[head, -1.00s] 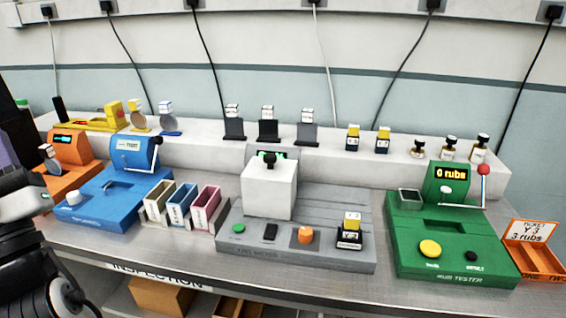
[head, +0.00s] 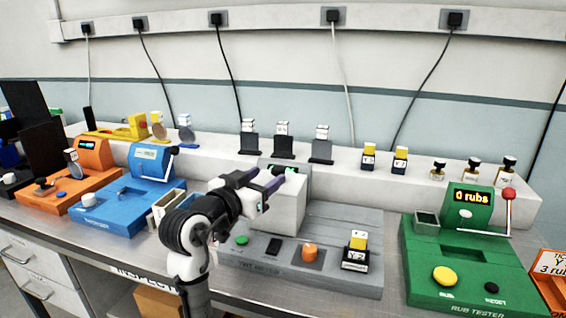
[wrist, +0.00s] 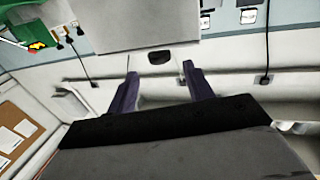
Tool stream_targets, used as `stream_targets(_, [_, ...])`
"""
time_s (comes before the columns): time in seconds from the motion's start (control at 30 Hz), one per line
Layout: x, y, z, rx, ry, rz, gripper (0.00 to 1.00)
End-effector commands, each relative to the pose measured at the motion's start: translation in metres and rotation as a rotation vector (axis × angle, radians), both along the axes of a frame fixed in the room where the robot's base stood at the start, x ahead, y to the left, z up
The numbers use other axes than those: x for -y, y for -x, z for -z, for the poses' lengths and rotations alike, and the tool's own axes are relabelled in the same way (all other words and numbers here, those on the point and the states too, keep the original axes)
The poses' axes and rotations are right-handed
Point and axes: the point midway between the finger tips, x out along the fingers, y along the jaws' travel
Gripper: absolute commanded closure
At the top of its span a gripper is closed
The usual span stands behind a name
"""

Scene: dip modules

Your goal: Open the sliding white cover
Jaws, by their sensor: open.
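The white cover (head: 286,214) is a box on the grey tint meter (head: 340,262) in the middle of the bench. Its upper left part is hidden behind my gripper (head: 278,180) in the head view. In the wrist view, the cover (wrist: 135,22) fills the upper middle, with its black knob (wrist: 160,57) at its edge. My gripper (wrist: 160,70) is open, with its two dark purple fingers on either side of the knob's line. The knob appears just beyond the fingertips; contact cannot be told.
An orange knob (head: 310,252), a green button (head: 242,240) and a yellow-topped module (head: 357,251) sit on the grey meter. The green rub tester (head: 440,262) stands to the right. The blue device (head: 125,212) stands to the left. Display stands (head: 321,150) line the shelf behind.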

Motion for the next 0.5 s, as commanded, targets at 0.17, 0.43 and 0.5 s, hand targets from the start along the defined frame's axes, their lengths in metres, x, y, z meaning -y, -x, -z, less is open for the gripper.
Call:
stream_targets(0.17, [0.021, -0.032, -0.003, -0.001, 0.001, 0.001, 0.48])
stream_targets(0.43, [0.040, -0.062, -0.001, 0.001, 0.001, -0.001, 0.48])
stream_targets(0.5, [0.042, -0.065, -0.001, 0.002, 0.000, -0.002, 0.48])
